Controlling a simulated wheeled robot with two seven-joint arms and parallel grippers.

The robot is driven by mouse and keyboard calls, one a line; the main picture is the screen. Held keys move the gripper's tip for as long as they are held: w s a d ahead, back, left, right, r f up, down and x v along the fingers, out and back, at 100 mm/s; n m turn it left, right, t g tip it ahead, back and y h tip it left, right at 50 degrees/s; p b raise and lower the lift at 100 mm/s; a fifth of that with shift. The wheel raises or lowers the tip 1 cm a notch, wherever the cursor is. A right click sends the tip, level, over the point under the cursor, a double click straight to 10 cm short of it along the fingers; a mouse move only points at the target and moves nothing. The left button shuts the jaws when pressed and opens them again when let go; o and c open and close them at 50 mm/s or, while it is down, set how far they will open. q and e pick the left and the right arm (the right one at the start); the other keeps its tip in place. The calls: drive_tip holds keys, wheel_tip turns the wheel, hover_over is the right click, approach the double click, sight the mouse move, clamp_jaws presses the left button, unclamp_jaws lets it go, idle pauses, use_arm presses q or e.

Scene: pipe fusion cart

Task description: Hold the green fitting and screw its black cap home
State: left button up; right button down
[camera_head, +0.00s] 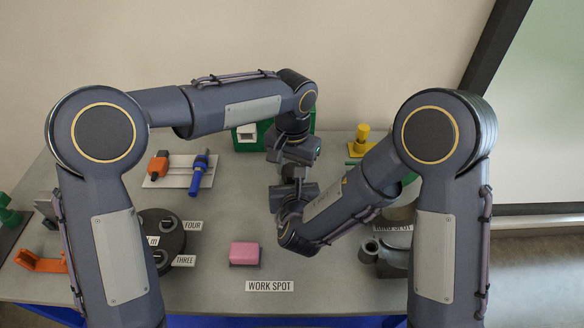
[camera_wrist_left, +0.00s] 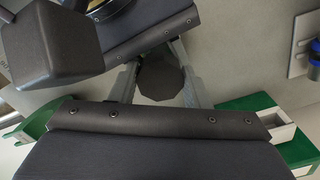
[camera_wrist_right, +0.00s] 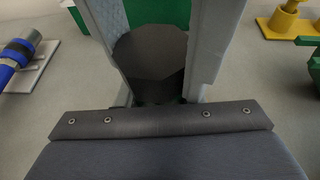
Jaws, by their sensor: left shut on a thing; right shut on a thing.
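My left gripper (camera_head: 290,165) reaches down over the middle of the table, fingers close to my right gripper (camera_head: 288,192). In the right wrist view a black faceted piece, which looks like the black cap (camera_wrist_right: 150,58), sits between the right fingers. In the left wrist view a dark eight-sided piece (camera_wrist_left: 161,79) sits between the left fingers. I cannot tell whether it is the same piece. Both grippers are shut. No green fitting can be made out for sure between the grippers. The wrists hide the join, so how the cap sits on it cannot be told.
A pink block (camera_head: 245,254) lies by the WORK SPOT label (camera_head: 270,286). A dark round holder (camera_head: 160,238) stands left. A white tray (camera_head: 176,180) bears blue and orange tools. A green box (camera_head: 242,143) and a yellow piece (camera_head: 362,135) stand behind.

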use_arm(q)
drive_tip(key=o, duration=1.1)
drive_tip(key=shift+s+d+r, duration=0.1)
drive_tip(key=shift+d, duration=0.15)
drive_tip(key=shift+a+r, duration=0.1)
drive_tip(key=shift+r, duration=2.15)
drive_tip(key=shift+c, duration=0.5)
drive_tip(key=n, duration=0.1)
drive_tip(key=r+n, duration=0.1)
drive_tip(key=n, duration=0.2)
drive_tip(key=shift+r, duration=0.25)
drive_tip(key=n, duration=0.2)
drive_tip(key=r+n, duration=0.1)
drive_tip(key=n, duration=0.1)
drive_tip(key=r+n, duration=0.1)
drive_tip(key=n, duration=0.1)
drive_tip(key=shift+a+r, duration=0.1)
drive_tip(key=shift+a, duration=0.1)
